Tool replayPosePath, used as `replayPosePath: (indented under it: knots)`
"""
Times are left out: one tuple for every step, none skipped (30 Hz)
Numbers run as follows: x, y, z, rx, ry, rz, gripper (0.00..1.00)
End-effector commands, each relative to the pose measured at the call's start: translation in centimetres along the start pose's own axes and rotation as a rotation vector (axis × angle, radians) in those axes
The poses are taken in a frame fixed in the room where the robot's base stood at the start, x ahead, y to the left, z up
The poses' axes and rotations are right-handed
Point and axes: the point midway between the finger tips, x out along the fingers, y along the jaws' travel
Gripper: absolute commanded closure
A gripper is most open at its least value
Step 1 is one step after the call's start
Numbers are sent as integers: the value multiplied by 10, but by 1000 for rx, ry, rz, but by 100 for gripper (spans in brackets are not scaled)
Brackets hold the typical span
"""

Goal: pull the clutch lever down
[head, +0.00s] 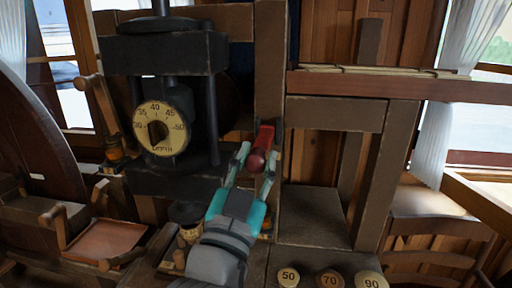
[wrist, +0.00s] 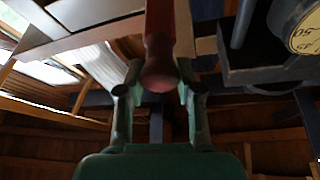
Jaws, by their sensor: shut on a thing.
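The clutch lever (head: 264,137) is a red handle with a rounded end, on the wooden post right of the black machine in the head view. Its rounded end points down and toward me. My gripper (head: 257,158) is shut on the lever near that end, one finger on each side. In the wrist view the lever (wrist: 159,45) comes down from the top, dull red, with its knob between the fingertips of my gripper (wrist: 160,76). The lever's pivot is not clear in either view.
A round dial marked DEPTH (head: 161,116) is on the black machine (head: 160,55), left of the lever. Round tokens marked 50 (head: 288,277), 70 (head: 330,279) and 90 (head: 371,281) lie at the front. A wooden frame (head: 335,114) stands to the right. A tray (head: 104,240) is at lower left.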

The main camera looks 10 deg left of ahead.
Motion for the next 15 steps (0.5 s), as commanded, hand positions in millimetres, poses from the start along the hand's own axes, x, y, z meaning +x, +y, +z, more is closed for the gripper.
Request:
replayPosePath:
  knots:
    - [-1, 1, 4, -4, -4, 2, 100]
    - [-2, 1, 4, -4, -4, 2, 100]
    - [-2, 2, 5, -4, -3, 2, 100]
    - [-3, 2, 6, -4, -3, 3, 100]
    - [-3, 2, 6, -3, -4, 3, 100]
    - [-4, 3, 7, -3, -4, 3, 100]
    - [-4, 3, 8, -3, -4, 3, 100]
    - [-4, 3, 8, -4, -4, 3, 100]
    - [-4, 3, 9, -4, -5, 4, 100]
    - [-4, 3, 9, -4, -5, 4, 100]
    - [-5, 3, 9, -4, -6, 4, 100]
    - [-5, 3, 10, -4, -7, 4, 100]
    - [-5, 3, 10, -5, -7, 4, 100]
    - [-5, 3, 10, -5, -7, 4, 100]
    - [-5, 4, 10, -5, -8, 5, 100]
